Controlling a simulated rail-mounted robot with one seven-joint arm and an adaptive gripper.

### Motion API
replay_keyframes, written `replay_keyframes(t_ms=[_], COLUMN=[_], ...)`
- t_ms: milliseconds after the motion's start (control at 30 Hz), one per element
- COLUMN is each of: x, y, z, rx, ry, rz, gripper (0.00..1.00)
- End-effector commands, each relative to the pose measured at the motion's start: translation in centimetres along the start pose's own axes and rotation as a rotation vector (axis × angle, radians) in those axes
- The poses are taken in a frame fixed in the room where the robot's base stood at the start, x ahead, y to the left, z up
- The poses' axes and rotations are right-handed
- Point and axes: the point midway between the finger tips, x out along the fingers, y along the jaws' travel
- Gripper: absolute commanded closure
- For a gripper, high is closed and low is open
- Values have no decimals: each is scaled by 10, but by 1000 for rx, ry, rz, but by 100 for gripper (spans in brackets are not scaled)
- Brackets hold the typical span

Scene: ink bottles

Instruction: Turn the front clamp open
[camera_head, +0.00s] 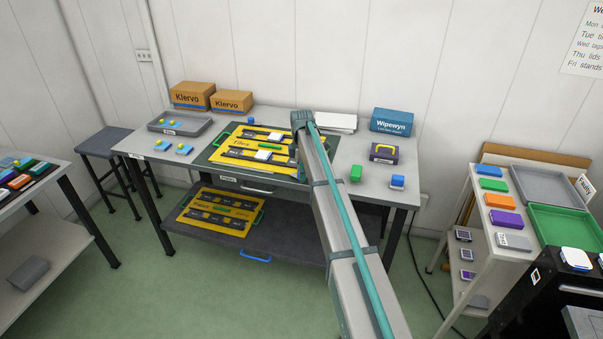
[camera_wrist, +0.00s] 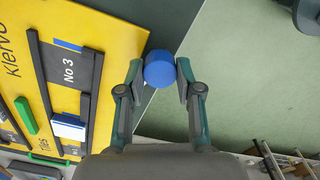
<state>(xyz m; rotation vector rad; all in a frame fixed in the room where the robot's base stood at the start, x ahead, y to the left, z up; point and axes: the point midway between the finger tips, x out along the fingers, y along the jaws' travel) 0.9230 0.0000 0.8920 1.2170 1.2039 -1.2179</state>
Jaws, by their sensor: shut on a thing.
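The front clamp shows in the wrist view as a round blue knob (camera_wrist: 159,69), beside the edge of the yellow board (camera_wrist: 117,30) and near the table's edge. My gripper (camera_wrist: 158,72) has one fingertip on each side of the knob and is shut on it. Another small blue knob (camera_head: 250,120) stands behind the board.
In the wrist view, a dark "No 3" plate (camera_wrist: 72,72) and a white-and-blue block (camera_wrist: 68,126) sit on the board. Green floor lies beyond the table edge.

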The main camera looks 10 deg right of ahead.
Motion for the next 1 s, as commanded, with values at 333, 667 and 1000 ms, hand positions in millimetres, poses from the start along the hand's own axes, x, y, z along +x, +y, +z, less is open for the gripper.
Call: replay_keyframes(t_ms=[333,667,1000], x=[0,-1,-1], y=[0,0,0], z=[0,0,0], rx=[-251,-352,-365], ry=[0,0,0], rz=[2,2,2], gripper=[100,100,100])
